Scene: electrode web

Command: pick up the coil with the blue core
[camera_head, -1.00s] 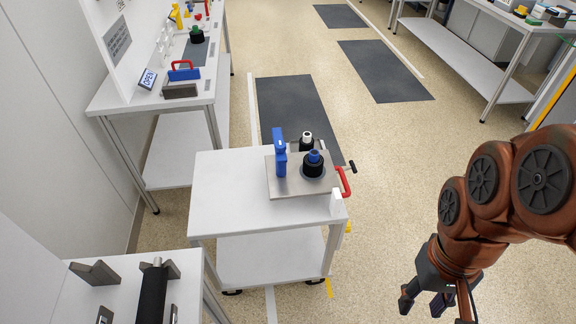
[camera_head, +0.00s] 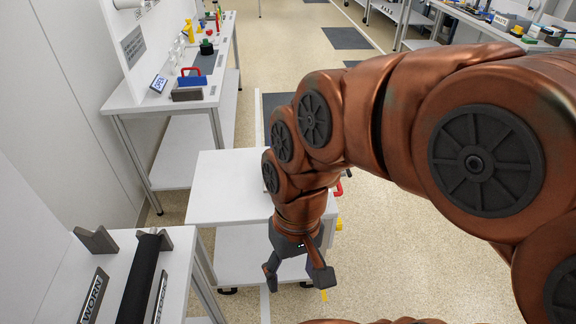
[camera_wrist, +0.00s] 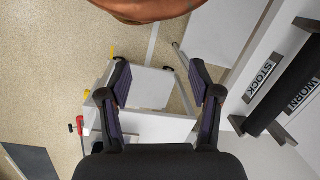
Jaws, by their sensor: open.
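The coil with the blue core is hidden now; my arm covers the tray area of the white cart (camera_head: 222,190) in the head view. Only a bit of the red handle (camera_head: 338,189) shows beside my arm. My gripper (camera_head: 297,277) is open and empty, pointing down in front of the cart's near edge. In the wrist view its two fingers (camera_wrist: 160,72) are spread wide with the cart (camera_wrist: 165,126) behind them. The red handle (camera_wrist: 80,126) shows at the left there, and no coil can be made out.
A bench with a long black roll (camera_head: 143,280) on grey brackets stands at the near left, with labels WORN and STOCK. A longer bench (camera_head: 150,103) with a blue box with a red handle (camera_head: 192,78) stands along the left wall. Open floor (camera_head: 400,260) lies right of the cart.

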